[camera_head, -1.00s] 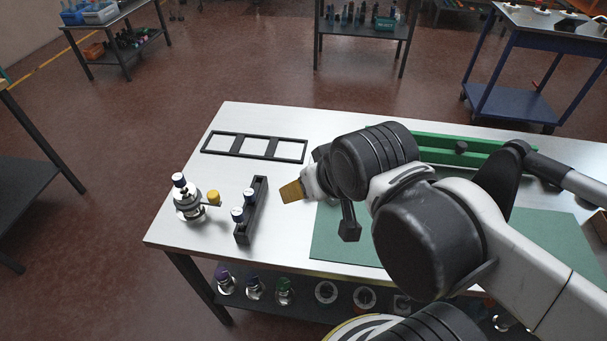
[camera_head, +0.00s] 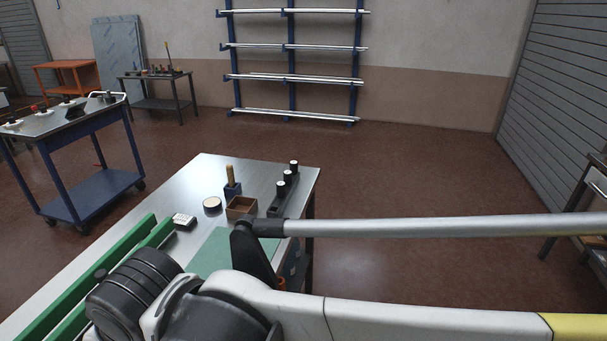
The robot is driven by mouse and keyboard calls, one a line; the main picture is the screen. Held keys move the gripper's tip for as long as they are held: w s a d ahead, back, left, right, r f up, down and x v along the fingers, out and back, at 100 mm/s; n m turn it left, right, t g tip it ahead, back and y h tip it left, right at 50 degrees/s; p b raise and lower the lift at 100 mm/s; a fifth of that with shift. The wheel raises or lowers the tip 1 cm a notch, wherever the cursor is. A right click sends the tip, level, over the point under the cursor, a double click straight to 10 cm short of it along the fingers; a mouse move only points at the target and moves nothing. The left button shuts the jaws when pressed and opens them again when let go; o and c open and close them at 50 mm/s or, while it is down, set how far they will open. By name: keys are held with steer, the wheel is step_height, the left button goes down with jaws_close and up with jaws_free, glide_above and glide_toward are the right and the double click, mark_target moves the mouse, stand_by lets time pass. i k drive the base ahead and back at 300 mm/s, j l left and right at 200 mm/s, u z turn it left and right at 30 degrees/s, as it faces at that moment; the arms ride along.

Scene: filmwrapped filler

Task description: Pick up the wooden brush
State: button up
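An upright wooden-handled tool (camera_head: 230,174) stands in a small blue block (camera_head: 232,189) on the metal worktable (camera_head: 205,176), near its far end. It may be the wooden brush, but it is too small to see bristles. It stands beyond my arm, with visible space between them. My arm crosses the bottom of the head view. My gripper is not visible in this view, so what it holds cannot be seen.
A brown open box (camera_head: 241,208), a round pale-topped item (camera_head: 212,204) and a black rack (camera_head: 284,192) with white-capped items stand near the blue block. A white device (camera_head: 184,221) lies by the green rails (camera_head: 85,285). A blue cart (camera_head: 85,195) stands at left.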

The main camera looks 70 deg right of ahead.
mark_target(230, 169)
steer(key=z, duration=1.65)
steer(key=u, duration=1.4)
steer(key=z, duration=1.4)
steer(key=i+l+u, duration=0.35)
steer(key=l, duration=0.2)
steer(key=i+l+u, duration=0.35)
steer(key=l, duration=0.3)
steer(key=i+l+u, duration=0.15)
steer(key=l, duration=0.2)
steer(key=i+l+u, duration=0.2)
steer(key=l, duration=0.2)
steer(key=l+u, duration=0.15)
steer(key=l, duration=0.2)
